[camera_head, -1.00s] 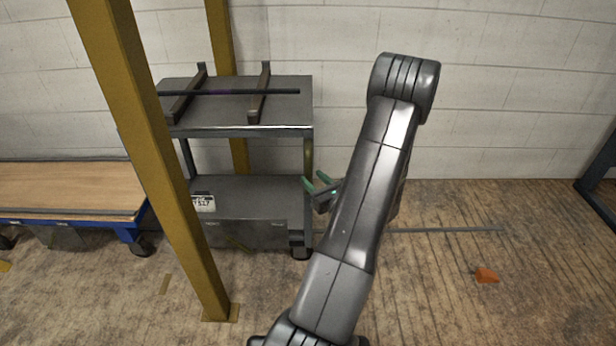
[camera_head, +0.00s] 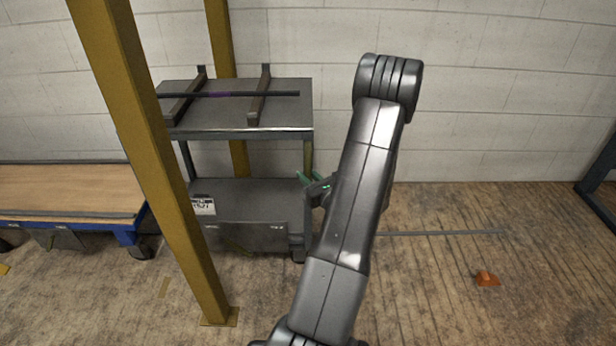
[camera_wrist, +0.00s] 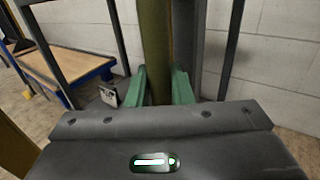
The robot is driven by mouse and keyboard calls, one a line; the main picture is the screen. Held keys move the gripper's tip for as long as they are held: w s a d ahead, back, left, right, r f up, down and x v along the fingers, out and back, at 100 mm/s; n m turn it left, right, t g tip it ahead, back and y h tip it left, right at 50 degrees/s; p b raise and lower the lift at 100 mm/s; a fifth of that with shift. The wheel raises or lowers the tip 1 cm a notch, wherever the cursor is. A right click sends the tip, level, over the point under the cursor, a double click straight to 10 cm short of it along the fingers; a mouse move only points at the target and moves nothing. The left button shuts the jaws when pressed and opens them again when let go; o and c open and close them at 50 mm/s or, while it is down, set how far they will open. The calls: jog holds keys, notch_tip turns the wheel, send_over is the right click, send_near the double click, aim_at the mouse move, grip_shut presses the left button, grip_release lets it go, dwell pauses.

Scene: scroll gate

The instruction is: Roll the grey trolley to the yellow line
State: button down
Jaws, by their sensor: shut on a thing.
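The grey trolley (camera_head: 255,205) stands by the back wall, with two shelves and a white label (camera_head: 203,205) on its lower shelf. A long dark rod (camera_head: 270,94) with a purple band lies across two dark supports on its top shelf. My gripper (camera_head: 312,180) is at the trolley's right front side, partly hidden by my arm. In the wrist view, its green fingers (camera_wrist: 158,86) are shut around an olive upright post (camera_wrist: 157,50) of the trolley. I cannot make out a yellow line on the floor; a thin grey strip (camera_head: 440,233) lies right of the trolley.
A yellow post (camera_head: 150,165) stands in front of the trolley's left side, and another (camera_head: 220,40) stands behind it. A blue cart with a wooden top (camera_head: 65,188) is at the left. An orange piece (camera_head: 487,279) lies on the right floor, which is otherwise mostly open.

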jog(key=a, duration=0.3)
jog(key=shift+a+b, duration=0.2)
jog(key=shift+b, duration=0.15)
jog(key=c, duration=1.3)
grip_release()
jog(key=shift+a, duration=0.2)
jog(key=shift+c, duration=0.2)
jog(key=shift+s+d, duration=0.1)
jog(key=shift+d, duration=0.05)
jog(key=p+v, duration=0.2)
jog(key=v, duration=1.1)
jog(key=shift+s, duration=0.25)
jog(key=shift+d, duration=0.1)
